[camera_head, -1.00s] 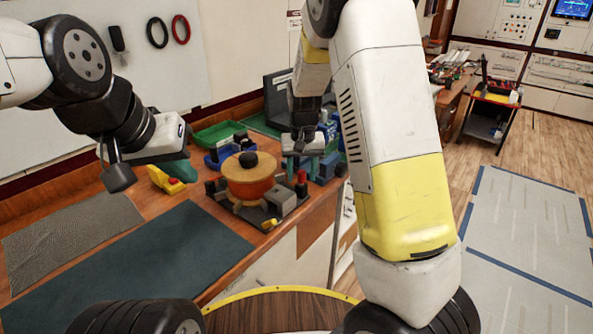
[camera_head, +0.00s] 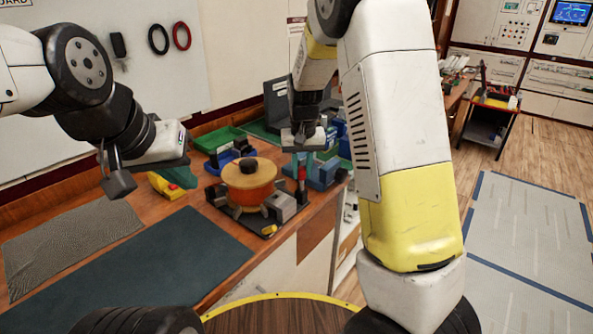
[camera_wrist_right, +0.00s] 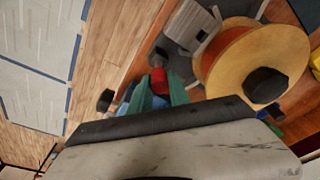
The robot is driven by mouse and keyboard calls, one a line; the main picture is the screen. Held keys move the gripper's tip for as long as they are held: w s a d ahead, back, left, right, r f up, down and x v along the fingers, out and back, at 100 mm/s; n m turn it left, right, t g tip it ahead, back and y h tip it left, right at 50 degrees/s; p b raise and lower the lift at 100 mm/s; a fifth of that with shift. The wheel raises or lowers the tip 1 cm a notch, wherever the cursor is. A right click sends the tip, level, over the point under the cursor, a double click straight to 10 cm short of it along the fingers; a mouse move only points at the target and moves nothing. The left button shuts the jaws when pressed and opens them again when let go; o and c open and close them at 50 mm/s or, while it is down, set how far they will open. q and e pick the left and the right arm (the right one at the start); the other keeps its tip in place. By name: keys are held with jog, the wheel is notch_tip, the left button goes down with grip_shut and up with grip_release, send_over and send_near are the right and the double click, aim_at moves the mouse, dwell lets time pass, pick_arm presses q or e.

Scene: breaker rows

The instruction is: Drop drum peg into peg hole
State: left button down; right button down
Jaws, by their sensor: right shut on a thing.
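The drum (camera_head: 249,189) is an orange spool with pale wooden discs and a black knob, standing on a dark base on the bench. It shows at the upper right of the right wrist view (camera_wrist_right: 238,62). My right gripper (camera_head: 302,163) points down just right of the drum. Its teal fingers (camera_wrist_right: 160,92) are shut on the red-topped peg (camera_head: 302,173), which also shows between them in the right wrist view (camera_wrist_right: 158,78). The peg's dark lower part hangs below the red. I cannot make out the peg hole. My left gripper (camera_head: 180,176) is left of the drum; its opening cannot be judged.
A grey block (camera_head: 281,205) stands at the drum's front right, on the base. A green tray (camera_head: 217,139) and a blue bin (camera_head: 224,157) lie behind the drum. A yellow object (camera_head: 164,186) is under my left gripper. The dark mat (camera_head: 150,255) at front left is clear.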

jog(key=r, duration=0.6)
jog(key=shift+s+a+r, duration=0.1)
jog(key=shift+a+r, duration=0.05)
jog(key=shift+a, duration=0.25)
jog(key=s+a+r, duration=0.2)
jog(key=s+a, duration=0.1)
jog(key=a, duration=0.4)
jog(key=shift+r, duration=0.4)
jog(key=shift+f, duration=2.9)
jog(key=shift+f, duration=1.2)
jog(key=shift+r, duration=0.1)
jog(key=shift+r, duration=0.8)
jog(key=shift+f, duration=0.85)
